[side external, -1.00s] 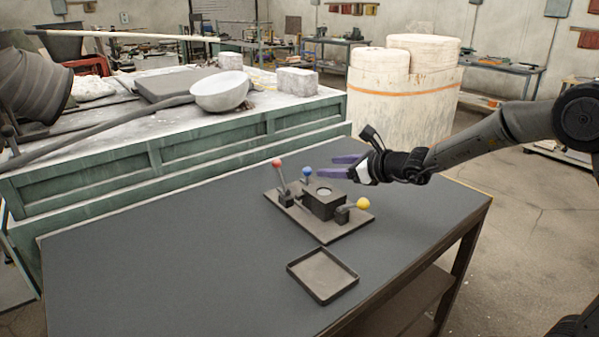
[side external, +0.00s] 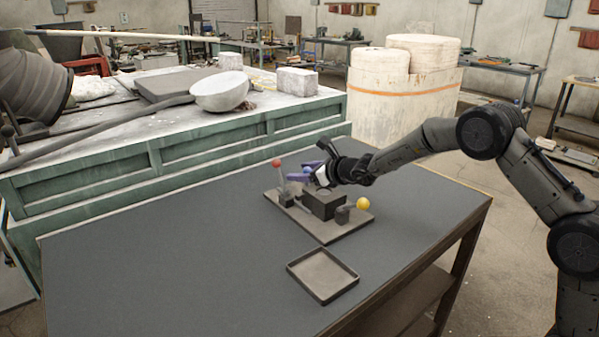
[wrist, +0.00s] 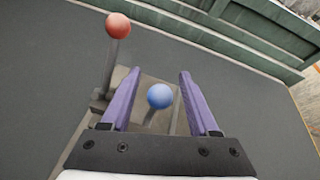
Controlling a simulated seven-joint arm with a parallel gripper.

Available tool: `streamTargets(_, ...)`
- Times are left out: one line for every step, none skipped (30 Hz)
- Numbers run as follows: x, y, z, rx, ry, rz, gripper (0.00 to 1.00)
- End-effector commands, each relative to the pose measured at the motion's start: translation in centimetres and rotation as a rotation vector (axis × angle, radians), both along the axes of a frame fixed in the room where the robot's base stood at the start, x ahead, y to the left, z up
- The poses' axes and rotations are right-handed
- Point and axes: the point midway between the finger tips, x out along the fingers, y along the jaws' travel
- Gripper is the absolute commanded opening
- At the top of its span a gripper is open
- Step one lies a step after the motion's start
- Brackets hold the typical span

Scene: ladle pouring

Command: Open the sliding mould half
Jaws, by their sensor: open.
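The mould fixture stands on a dark base plate (side external: 330,229) on the table, with a dark block (side external: 324,205) in its middle. It carries a red-knobbed lever (side external: 277,164), a yellow-knobbed handle (side external: 362,203) and a blue-knobbed lever. My gripper (side external: 294,175) is low over the far side of the fixture and hides most of the blue lever. In the wrist view the blue knob (wrist: 160,96) sits between my two open purple fingers (wrist: 154,95), apart from both. The red knob (wrist: 118,26) stands outside the left finger. I cannot tell which part is the sliding half.
A shallow dark tray (side external: 322,292) lies on the table (side external: 170,260) in front of the fixture. The left of the table is clear. A green bench (side external: 215,150) with a pale bowl (side external: 221,91) on it stands behind.

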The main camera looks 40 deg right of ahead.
Motion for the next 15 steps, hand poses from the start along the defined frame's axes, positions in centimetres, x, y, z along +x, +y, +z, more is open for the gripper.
streamTargets(0.41, 0.05, -0.13, 0.0, -0.001, 0.0, 0.61)
streamTargets(0.57, 0.06, -0.19, 0.0, -0.001, 0.0, 0.61)
streamTargets(0.74, 0.07, -0.29, 0.0, 0.0, 0.0, 0.61)
streamTargets(0.84, 0.08, -0.35, 0.0, 0.0, 0.0, 0.61)
streamTargets(0.92, 0.09, -0.38, 0.0, 0.0, 0.0, 0.61)
streamTargets(0.99, 0.1, -0.39, 0.0, -0.001, 0.0, 0.61)
streamTargets(1.03, 0.09, -0.38, 0.0, -0.001, 0.0, 0.61)
streamTargets(1.06, 0.1, -0.38, 0.0, -0.001, 0.0, 0.61)
streamTargets(1.07, 0.1, -0.38, 0.0, -0.001, 0.0, 0.61)
streamTargets(1.06, 0.1, -0.38, 0.0, -0.001, 0.0, 0.61)
streamTargets(1.06, 0.1, -0.38, 0.0, -0.001, 0.0, 0.61)
streamTargets(1.05, 0.1, -0.38, 0.0, -0.001, 0.0, 0.61)
streamTargets(1.05, 0.1, -0.38, 0.0, -0.001, 0.0, 0.61)
streamTargets(1.05, 0.1, -0.38, 0.0, -0.001, 0.0, 0.61)
streamTargets(1.04, 0.09, -0.38, 0.0, -0.001, 0.0, 0.56)
